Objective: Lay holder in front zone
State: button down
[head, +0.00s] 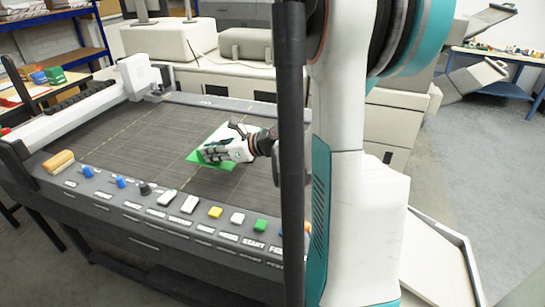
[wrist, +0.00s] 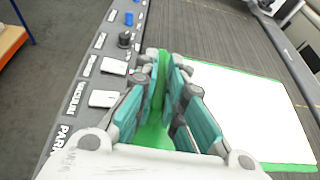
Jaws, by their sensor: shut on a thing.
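The holder (head: 222,133) is a flat green sheet with a white face, seen partly behind my gripper in the head view. In the wrist view its white face (wrist: 245,105) with a green border spreads to the right of the fingers. My gripper (head: 206,152) is over the dark bed of the machine. Its teal fingers (wrist: 168,68) are shut on a green edge of the holder. I cannot tell whether the holder touches the bed (head: 130,140). Dashed yellow lines divide the bed; no zone label can be read.
A control strip with buttons and knobs (head: 190,204) runs along the bed's front edge, close to my fingers in the wrist view. A white beam (head: 80,105) crosses the bed's left end. The bed is clear left of the holder.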

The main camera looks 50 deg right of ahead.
jog(key=s+d+r, duration=0.6)
jog(key=s+d, duration=0.1)
jog(key=d, duration=0.2)
jog(key=shift+n, duration=0.3)
jog(key=f+b, duration=0.3)
jog(key=f, duration=0.6)
jog(key=f+b, duration=0.4)
jog(key=f, duration=0.6)
jog(key=shift+w+d+f, duration=0.15)
jog(key=shift+d+f, duration=0.05)
jog(key=shift+f, duration=0.1)
jog(key=shift+r, duration=0.1)
jog(key=c, duration=1.7)
grip_release()
jog(key=p+v, duration=0.3)
jog(key=v, duration=0.9)
jog(key=shift+d, duration=0.2)
